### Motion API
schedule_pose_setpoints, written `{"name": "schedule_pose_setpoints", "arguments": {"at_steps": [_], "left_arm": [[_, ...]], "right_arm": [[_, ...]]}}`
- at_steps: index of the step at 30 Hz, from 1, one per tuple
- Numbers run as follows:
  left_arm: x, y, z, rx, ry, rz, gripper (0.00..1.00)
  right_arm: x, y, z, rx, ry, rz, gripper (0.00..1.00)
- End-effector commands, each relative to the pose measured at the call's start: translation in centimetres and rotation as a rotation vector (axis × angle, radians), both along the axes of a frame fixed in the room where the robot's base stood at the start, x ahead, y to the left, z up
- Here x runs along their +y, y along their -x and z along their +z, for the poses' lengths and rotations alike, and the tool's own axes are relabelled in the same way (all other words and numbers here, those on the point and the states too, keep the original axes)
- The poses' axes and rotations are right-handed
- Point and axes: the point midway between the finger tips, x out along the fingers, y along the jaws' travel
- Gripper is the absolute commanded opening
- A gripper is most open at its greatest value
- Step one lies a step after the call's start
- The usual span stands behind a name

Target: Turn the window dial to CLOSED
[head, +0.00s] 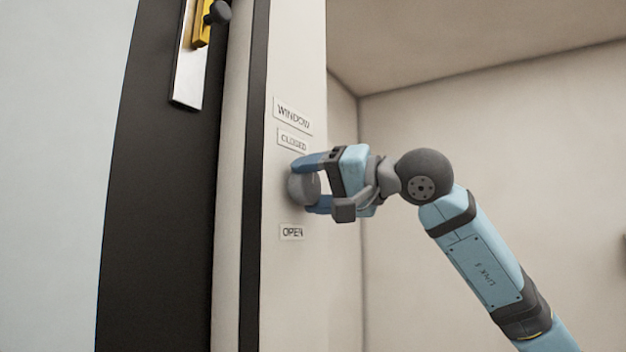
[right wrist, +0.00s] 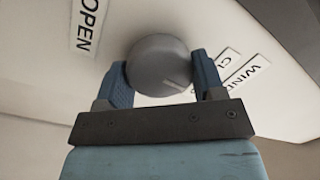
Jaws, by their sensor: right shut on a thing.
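The window dial (head: 300,187) is a round grey knob on the cream panel, between the CLOSED label (head: 293,141) above and the OPEN label (head: 291,232) below. My right gripper (head: 314,184) is shut on the dial, one finger above and one below it. In the right wrist view the dial (right wrist: 159,65) sits between the two blue fingers of the right gripper (right wrist: 160,80), with the OPEN label (right wrist: 88,24) at the left. No pointer mark on the dial shows, so I cannot tell its setting. My left gripper is not in view.
A WINDOW label (head: 293,113) is above the CLOSED label. A dark vertical frame (head: 160,200) stands to the left, with a metal plate and a yellow latch (head: 203,28) at its top. The space right of the panel is open up to a plain wall (head: 490,130).

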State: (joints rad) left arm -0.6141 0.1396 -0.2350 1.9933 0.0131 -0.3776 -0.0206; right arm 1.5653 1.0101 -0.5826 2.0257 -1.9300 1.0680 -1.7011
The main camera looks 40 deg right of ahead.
Motion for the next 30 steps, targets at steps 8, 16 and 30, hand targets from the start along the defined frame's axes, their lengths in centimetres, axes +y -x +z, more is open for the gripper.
{"name": "schedule_pose_setpoints", "arguments": {"at_steps": [8,16,30], "left_arm": [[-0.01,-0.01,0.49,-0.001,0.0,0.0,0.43],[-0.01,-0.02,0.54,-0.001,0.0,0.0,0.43],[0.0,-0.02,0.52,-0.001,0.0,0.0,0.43]], "right_arm": [[-0.06,0.05,0.28,-0.039,0.081,-0.001,0.39],[-0.05,0.06,0.23,-0.047,0.101,-0.001,0.39],[-0.01,0.04,0.15,-0.044,0.101,0.0,0.87]]}}
